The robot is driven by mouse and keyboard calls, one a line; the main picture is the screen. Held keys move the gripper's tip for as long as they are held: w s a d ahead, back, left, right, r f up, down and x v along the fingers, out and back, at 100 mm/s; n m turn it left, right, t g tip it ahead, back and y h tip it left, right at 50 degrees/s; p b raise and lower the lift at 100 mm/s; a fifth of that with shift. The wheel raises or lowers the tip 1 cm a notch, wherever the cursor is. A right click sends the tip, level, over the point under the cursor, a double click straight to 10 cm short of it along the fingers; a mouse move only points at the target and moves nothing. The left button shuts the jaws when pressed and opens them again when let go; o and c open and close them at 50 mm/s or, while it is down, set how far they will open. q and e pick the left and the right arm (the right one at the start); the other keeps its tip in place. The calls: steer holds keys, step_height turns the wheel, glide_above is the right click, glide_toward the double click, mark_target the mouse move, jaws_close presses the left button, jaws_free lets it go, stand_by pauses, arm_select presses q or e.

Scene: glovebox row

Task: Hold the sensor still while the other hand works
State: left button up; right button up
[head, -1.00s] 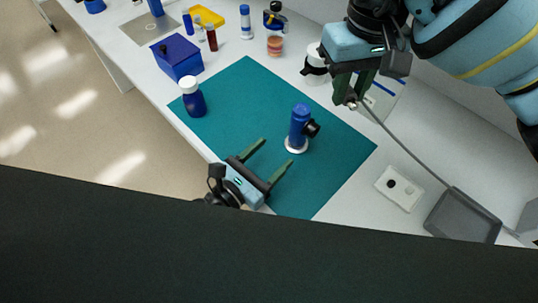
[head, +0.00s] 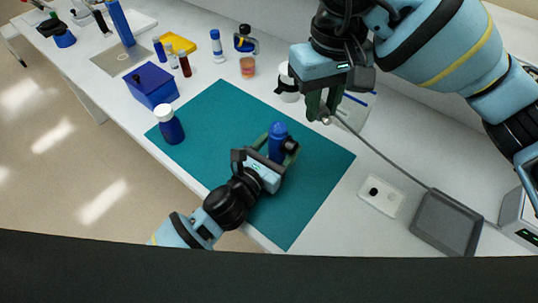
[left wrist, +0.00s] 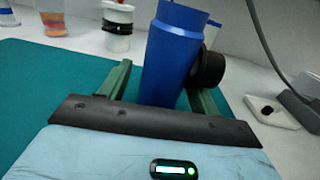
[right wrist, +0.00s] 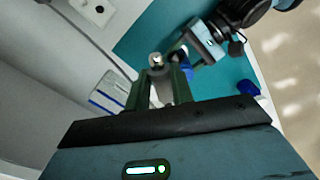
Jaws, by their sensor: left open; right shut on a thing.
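The blue sensor (head: 277,135), a cylinder with a black side port, stands upright on the teal mat (head: 215,110). It also shows in the left wrist view (left wrist: 172,50). My left gripper (head: 276,150) is open, its green fingers on either side of the sensor's body; contact is not visible. The sensor's lower part is hidden behind the gripper. My right gripper (head: 319,112) is shut on a cable plug (right wrist: 157,61), above the bench behind the mat. The grey cable (head: 385,158) runs from there down to the right.
A white-capped blue bottle (head: 171,128) and a blue box (head: 150,85) stand left of the sensor. A white-lidded jar (head: 287,84) stands behind the mat. A small white plate (head: 382,196) and a dark grey tray (head: 447,222) lie to the right.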

arm_select(q)
steer(key=shift+w+d, duration=0.35)
steer(key=shift+w, duration=0.1)
steer(key=c, duration=1.2)
steer(key=shift+o, duration=0.2)
arm_select(e)
steer(key=shift+f, duration=0.1)
steer(key=f+m, duration=0.1)
steer(key=m, duration=0.2)
steer(key=shift+d+f+h, duration=0.3)
steer(key=shift+f+h, duration=0.05)
steer(key=shift+h, duration=0.05)
steer(key=d+f+m+g+y, duration=0.2)
steer(key=f+m, duration=0.4)
steer(key=m, duration=0.7)
steer(key=s+d+f+m+g+y, duration=0.1)
steer(key=d+f+m+g, duration=0.2)
steer(key=f+m, duration=0.4)
steer(key=m, duration=0.6)
steer(key=shift+s+y, duration=0.25)
steer(key=shift+y, duration=0.15)
